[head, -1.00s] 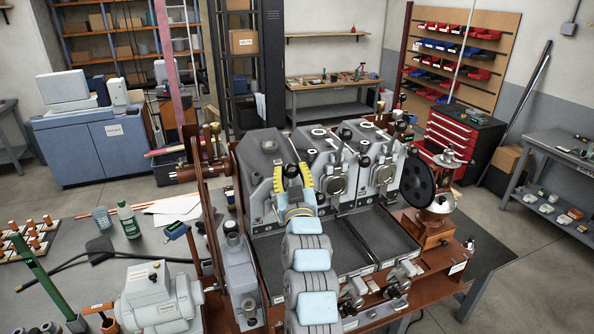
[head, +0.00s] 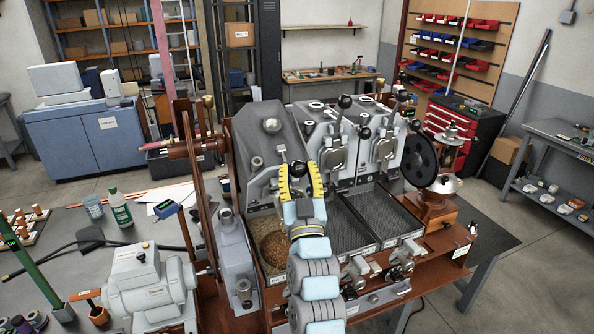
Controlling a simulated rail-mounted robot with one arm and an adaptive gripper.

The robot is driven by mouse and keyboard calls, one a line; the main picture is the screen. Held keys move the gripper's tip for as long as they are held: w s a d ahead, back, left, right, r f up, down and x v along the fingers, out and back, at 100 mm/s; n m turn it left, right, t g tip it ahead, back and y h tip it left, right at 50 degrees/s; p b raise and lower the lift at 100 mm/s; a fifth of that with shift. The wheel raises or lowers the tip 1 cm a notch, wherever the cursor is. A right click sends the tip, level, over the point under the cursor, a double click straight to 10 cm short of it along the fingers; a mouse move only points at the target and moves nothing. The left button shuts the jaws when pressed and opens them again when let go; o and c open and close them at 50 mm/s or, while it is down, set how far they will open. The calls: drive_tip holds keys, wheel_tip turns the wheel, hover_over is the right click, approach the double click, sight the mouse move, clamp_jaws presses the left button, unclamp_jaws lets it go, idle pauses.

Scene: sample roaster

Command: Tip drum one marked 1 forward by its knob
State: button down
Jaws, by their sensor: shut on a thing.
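Drum one (head: 262,150) is the leftmost grey drum housing of the roaster, and it leans forward compared with the two beside it. Its number is not legible here. My gripper (head: 299,169), with yellow fingers, is shut around the dark knob (head: 298,167) at the drum's front right; the fingers and wrist hide part of the drum front. Below the drum, the left tray (head: 262,262) shows brown beans (head: 274,246); my arm covers its right side.
Two more drums (head: 327,145) (head: 384,140) stand upright to the right, with empty-looking dark trays (head: 395,212) before them. A black wheel (head: 421,153) and a brown grinder-like unit (head: 436,212) stand at the right end. A grey motor (head: 150,288) sits at front left.

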drive_tip(key=shift+f, duration=0.2)
drive_tip(key=c, duration=0.7)
unclamp_jaws()
drive_tip(key=shift+d, duration=0.1)
drive_tip(key=shift+o, duration=0.6)
drive_tip(key=shift+s, duration=0.15)
drive_tip(key=v, duration=1.1)
drive_tip(key=shift+s+f, duration=0.25)
drive_tip(key=shift+s, duration=0.05)
idle(0.8)
